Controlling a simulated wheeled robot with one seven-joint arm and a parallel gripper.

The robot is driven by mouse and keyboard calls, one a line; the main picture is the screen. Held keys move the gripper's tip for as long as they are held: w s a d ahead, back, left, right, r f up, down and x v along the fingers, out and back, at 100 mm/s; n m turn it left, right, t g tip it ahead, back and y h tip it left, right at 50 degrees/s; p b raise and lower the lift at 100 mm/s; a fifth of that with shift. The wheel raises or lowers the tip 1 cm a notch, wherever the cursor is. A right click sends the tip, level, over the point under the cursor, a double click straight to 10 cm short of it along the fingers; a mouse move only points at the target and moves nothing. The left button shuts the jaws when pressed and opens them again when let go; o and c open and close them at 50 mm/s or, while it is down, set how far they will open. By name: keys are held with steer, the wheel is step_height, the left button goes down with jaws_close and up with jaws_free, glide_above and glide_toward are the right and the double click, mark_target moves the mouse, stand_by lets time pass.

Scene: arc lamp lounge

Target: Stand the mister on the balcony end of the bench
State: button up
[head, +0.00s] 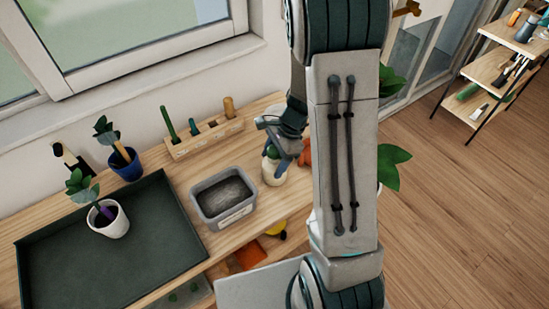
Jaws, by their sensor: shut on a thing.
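The mister (273,171) is a small cream bottle with a green top, just right of the grey tub on the wooden bench (255,223). My gripper (277,148) comes down over its top and is shut on it. The mister looks upright; I cannot tell whether its base touches the bench. My arm hides the bench's right end, on the side of the glazed door (410,52).
A grey tub (223,197), a dark tray (60,262) with a potted seedling (108,220), a blue pot (126,165) and a wooden tool holder (205,138) fill the left. An orange thing (306,153) sits right of the mister. Leaves (393,165) show beyond my arm.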

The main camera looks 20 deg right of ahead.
steer(key=shift+f, duration=0.2)
steer(key=o, duration=1.2)
steer(key=shift+r, duration=0.1)
steer(key=shift+o, duration=0.2)
steer(key=shift+r, duration=0.1)
steer(key=shift+r, duration=0.25)
steer(key=s+v, duration=0.1)
steer(key=v, duration=1)
steer(key=s+a+r+n+t+h, duration=0.2)
steer(key=s+r+n, duration=0.2)
steer(key=s+n, duration=0.3)
steer(key=s+a+r+n+t+h, duration=0.1)
steer(key=s+a+r+n+h, duration=0.1)
steer(key=s+r+n, duration=0.2)
steer(key=s+n, duration=0.3)
steer(key=n, duration=0.2)
steer(key=shift+t+h, duration=0.3)
steer(key=shift+t, duration=0.1)
